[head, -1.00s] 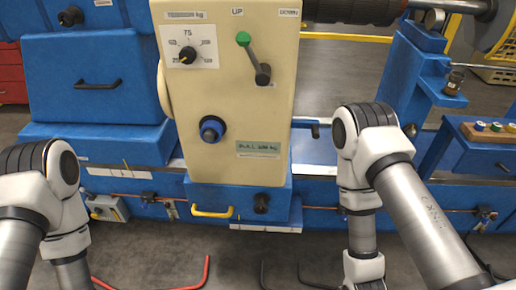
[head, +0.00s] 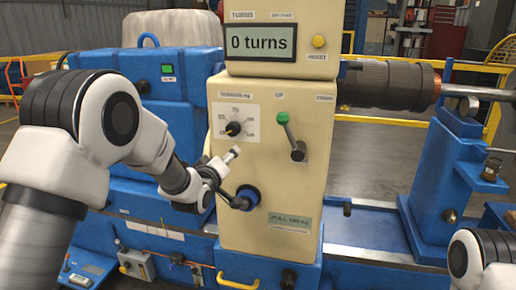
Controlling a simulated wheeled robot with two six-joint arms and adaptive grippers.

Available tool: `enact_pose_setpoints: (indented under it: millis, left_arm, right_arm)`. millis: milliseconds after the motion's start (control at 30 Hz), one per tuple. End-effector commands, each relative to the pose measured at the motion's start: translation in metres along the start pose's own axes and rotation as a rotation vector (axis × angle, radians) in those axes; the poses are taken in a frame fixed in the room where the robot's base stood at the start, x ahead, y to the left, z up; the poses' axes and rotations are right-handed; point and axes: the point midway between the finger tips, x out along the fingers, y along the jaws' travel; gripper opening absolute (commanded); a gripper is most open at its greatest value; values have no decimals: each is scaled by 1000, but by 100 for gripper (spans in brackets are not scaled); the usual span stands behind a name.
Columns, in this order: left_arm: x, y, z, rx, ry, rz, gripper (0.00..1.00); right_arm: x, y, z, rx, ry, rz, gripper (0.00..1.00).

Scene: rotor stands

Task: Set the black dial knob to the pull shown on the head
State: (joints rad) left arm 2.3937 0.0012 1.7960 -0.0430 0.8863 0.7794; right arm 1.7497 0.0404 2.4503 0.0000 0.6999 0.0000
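The black dial knob (head: 233,129) sits on a white scale plate (head: 250,116) on the upper left of the cream head (head: 300,175). The scale has 75 at its top; the knob's pointer is too small to read surely. A green label plate (head: 289,222) low on the head starts with PULL; its figure is blurred. My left gripper (head: 238,178) is in front of the head's left side, below the dial and over part of the blue knob (head: 248,194). Its fingers are spread, with nothing seen between them. My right gripper is out of view.
A display (head: 261,42) on top reads 0 turns, beside a yellow button (head: 319,41). A yellow handle (head: 238,284) is below. A dark shaft (head: 385,84) runs to the right.

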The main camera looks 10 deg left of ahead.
Motion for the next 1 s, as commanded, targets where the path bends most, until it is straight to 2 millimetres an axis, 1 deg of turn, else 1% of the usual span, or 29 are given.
enact_pose_setpoints:
  millis: [33, 100, 167, 267, 500, 600, 700, 867, 900, 967, 1000]
  left_arm:
    - [-4, 22, -23, 3, 34, 33, 68]
    - [-7, 39, -39, 6, 58, 57, 68]
    - [-6, 44, -45, 7, 66, 64, 68]
    - [5, 46, -46, 7, 65, 63, 68]
    - [51, 48, -49, 8, 64, 62, 68]
    - [64, 48, -49, 8, 64, 62, 68]
    - [69, 47, -48, 8, 62, 61, 68]
    - [69, 47, -47, 8, 62, 60, 68]
    - [69, 47, -47, 8, 62, 61, 64]
    - [69, 47, -47, 8, 62, 60, 43]
    - [69, 47, -47, 8, 63, 61, 29]
  right_arm:
    - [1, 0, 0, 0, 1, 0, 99]
    - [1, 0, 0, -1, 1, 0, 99]
    - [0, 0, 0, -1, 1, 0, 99]
    - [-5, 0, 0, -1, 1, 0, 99]
    - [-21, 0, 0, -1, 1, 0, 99]
    - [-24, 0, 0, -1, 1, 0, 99]
    - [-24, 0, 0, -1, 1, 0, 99]
    - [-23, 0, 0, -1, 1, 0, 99]
    - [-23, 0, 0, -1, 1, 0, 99]
    - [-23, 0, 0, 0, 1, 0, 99]
    - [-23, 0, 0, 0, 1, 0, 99]
